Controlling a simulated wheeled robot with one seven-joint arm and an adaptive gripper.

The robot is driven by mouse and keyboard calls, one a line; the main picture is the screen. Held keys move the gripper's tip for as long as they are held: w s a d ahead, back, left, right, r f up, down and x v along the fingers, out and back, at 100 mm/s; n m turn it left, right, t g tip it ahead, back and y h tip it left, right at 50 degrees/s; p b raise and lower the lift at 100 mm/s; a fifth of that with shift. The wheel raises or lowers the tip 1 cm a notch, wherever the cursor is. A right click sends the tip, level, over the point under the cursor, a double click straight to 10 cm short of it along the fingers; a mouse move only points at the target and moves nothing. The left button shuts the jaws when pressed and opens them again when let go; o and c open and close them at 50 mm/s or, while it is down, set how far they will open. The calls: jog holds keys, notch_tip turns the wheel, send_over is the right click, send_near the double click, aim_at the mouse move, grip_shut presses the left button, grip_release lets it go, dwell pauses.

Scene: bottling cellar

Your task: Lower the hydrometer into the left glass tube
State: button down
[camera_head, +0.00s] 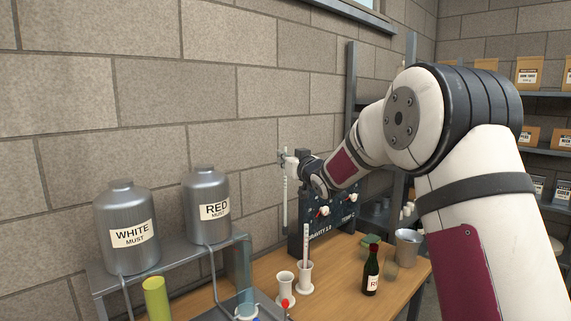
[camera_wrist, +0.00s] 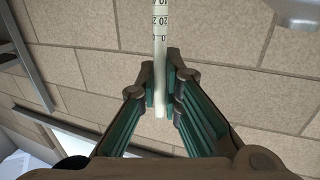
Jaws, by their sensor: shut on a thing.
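My gripper (camera_wrist: 161,92) is shut on the hydrometer (camera_wrist: 161,30), a thin white rod with a printed scale, close to one end of it. In the head view the hydrometer (camera_head: 286,205) hangs about upright from my gripper (camera_head: 288,162), well above the table and clear of the tubes. The left glass tube (camera_head: 155,299) looks like the yellow-green cylinder at the lower left; its lower part is cut off by the frame. A clear bluish tube (camera_head: 244,262) stands to its right. The hydrometer is to the right of both tubes.
Steel tanks labelled WHITE MUST (camera_head: 128,240) and RED MUST (camera_head: 205,210) stand on a grey shelf (camera_head: 180,264). Two white holders (camera_head: 286,287) (camera_head: 304,278) stand on the table, the right one with a white rod. A dark instrument panel (camera_head: 330,225) stands behind; a bottle (camera_head: 371,272) is right.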

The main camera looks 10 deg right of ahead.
jog(key=shift+r+p, duration=1.8)
jog(key=shift+r, duration=3.9)
